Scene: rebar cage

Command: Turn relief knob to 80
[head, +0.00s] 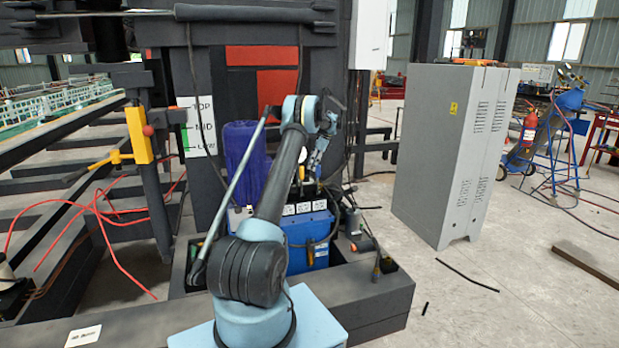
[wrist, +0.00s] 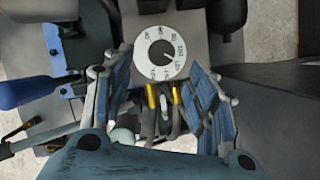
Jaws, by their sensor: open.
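The relief knob (wrist: 161,52) is a small black knob at the middle of a round white numbered dial (wrist: 160,70), near the top centre of the wrist view. A light mark on the knob seems to point to the lower right; the dial's numbers are too small to read surely. My gripper (wrist: 157,80) is open and empty, its blue-grey fingers spread left and right below the dial, apart from the knob. In the head view my gripper (head: 317,158) hangs above the blue hydraulic unit (head: 308,232); the knob cannot be made out there.
Brass fittings (wrist: 163,95) and hoses lie just below the dial between my fingers. A dark blue cylinder (head: 246,160) stands left of my gripper. A grey cabinet (head: 440,150) stands to the right, with open floor beside it. Red hoses (head: 105,215) trail at left.

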